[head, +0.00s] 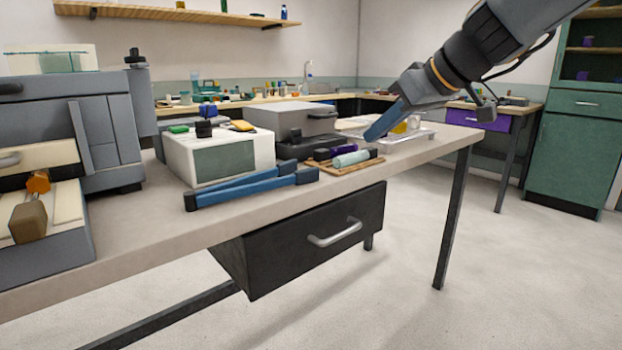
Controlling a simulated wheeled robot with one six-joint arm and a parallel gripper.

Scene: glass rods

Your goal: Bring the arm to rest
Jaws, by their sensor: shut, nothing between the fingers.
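My arm reaches in from the top right, and my gripper (372,136) points down and to the left over the bench's far right part. Its blue fingers are together and nothing shows between them. The fingertips are close to a clear tray (405,142) holding something yellow; I cannot tell whether they touch it. The lower fingers hide part of the tray and the bench behind.
The bench (160,235) carries a grey machine (98,125), a white box (180,155), a grey unit (290,120), blue bars (250,187) and a wooden rack (345,167) with cylinders. A black drawer (310,240) hangs below. Floor (520,290) is clear at right.

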